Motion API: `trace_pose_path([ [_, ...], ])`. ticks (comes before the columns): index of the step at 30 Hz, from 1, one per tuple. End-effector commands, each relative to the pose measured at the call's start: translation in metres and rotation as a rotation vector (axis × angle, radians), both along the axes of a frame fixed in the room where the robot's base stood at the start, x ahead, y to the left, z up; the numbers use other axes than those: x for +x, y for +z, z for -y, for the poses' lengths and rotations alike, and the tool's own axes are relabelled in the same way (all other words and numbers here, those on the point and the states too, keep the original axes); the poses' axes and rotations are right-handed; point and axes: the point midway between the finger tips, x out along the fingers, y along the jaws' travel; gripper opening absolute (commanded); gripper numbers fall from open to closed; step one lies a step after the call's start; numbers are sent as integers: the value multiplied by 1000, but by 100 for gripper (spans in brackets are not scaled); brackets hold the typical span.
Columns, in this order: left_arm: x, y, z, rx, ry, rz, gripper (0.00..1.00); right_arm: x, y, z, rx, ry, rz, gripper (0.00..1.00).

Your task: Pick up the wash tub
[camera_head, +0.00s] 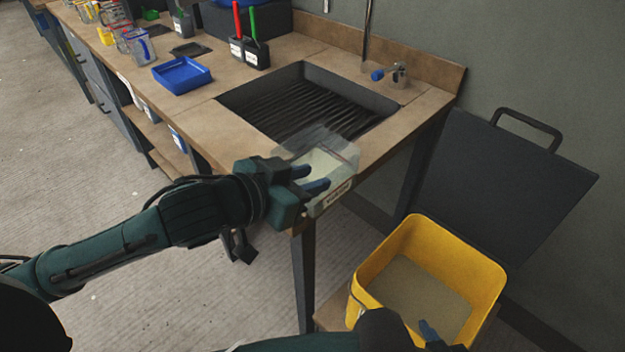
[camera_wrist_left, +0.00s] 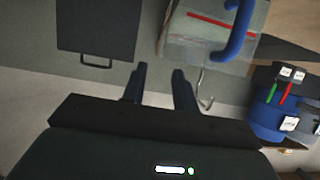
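I cannot tell for certain which thing is the wash tub; no label can be read. A clear, pale tub with a white label (camera_head: 338,160) is at the front corner of the counter by the sink. My left gripper (camera_head: 318,180) is in front of it in the head view, fingers overlapping it. In the left wrist view the fingers (camera_wrist_left: 160,70) are apart with only wall between them. A clear container with a red band and blue handle (camera_wrist_left: 190,35) is above them there. A blue rounded vessel (camera_wrist_left: 268,122) is at right. My right gripper (camera_head: 430,332) is mostly cut off.
A yellow bin (camera_head: 378,262) stands low at right, a dark panel with a handle (camera_head: 510,170) behind it. The counter has a dark ribbed sink (camera_head: 290,80), a tap (camera_head: 398,75), a blue tray (camera_head: 182,72) and dark pots with red and green handles (camera_head: 257,52). The left floor is clear.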

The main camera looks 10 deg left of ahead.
Motion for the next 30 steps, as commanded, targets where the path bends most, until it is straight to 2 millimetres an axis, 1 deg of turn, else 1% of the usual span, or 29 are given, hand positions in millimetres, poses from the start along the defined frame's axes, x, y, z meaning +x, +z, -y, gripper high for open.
trace_pose_path([
  [1, 4, 0, 3, -1, 0, 1, 29, 0, 2, 0, -1, 1, 2, 36],
  [7, 15, -5, 10, 0, -1, 3, 29, 1, 2, 2, -5, -1, 2, 36],
  [12, 36, -14, 23, 0, -2, 2, 29, 2, 2, 5, -10, -8, -3, 36],
  [15, 45, -20, 29, 0, -1, 3, 29, 2, -2, 6, -13, -14, -9, 36],
  [18, 49, -22, 32, 1, -2, 2, 29, 2, -3, 7, -13, -18, -12, 36],
  [24, 49, -23, 32, 1, -2, 2, 29, 3, -2, 6, -9, -20, -12, 36],
  [26, 49, -23, 32, 1, -2, 2, 25, 3, -2, 6, -8, -20, -11, 36],
  [30, 49, -23, 32, 1, -2, 2, 14, 3, 0, 5, -6, -19, -8, 36],
])
